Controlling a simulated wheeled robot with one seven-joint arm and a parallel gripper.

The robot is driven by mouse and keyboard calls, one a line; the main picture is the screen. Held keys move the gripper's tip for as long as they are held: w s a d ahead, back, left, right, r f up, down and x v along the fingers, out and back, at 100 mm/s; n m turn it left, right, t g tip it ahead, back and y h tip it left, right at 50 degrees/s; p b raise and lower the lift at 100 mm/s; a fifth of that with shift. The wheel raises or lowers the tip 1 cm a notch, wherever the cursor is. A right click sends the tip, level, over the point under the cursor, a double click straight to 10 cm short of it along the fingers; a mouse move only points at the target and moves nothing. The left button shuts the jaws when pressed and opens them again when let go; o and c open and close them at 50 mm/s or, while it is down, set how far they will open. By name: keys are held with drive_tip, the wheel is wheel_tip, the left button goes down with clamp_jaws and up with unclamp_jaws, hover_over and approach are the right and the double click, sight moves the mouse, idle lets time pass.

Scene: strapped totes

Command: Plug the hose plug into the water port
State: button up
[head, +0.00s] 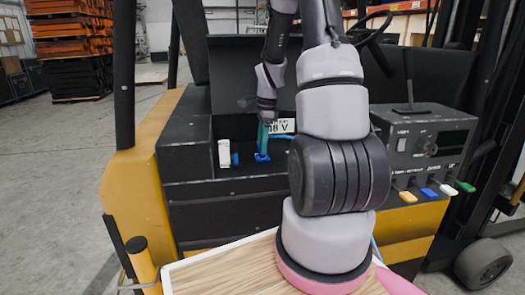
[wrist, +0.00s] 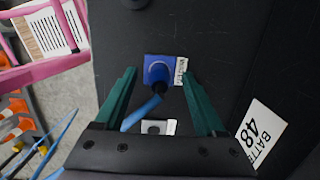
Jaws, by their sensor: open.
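The blue hose plug (wrist: 157,74) is at the blue square water port (wrist: 152,62) on the dark panel in the wrist view. It appears to sit in the port, though its depth is hard to tell. A blue hose (wrist: 140,114) runs from it down and left. My gripper (wrist: 159,72) is open, its green fingers on either side of the plug with visible gaps. In the head view, my gripper (head: 263,138) points down at the panel, just above the blue port area (head: 262,157), and hides most of the plug.
A small label (wrist: 181,71) is beside the port. A white plate with a dark round spot (wrist: 157,127) lies below it. A "48" battery label (wrist: 259,131) is at right. In the head view, a white fitting (head: 224,153) stands left and a control box (head: 425,145) right.

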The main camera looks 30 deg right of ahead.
drive_tip(key=shift+f, duration=0.55)
clamp_jaws()
wheel_tip(320, 180, up, 10)
drive_tip(key=shift+r, duration=0.1)
idle(0.3)
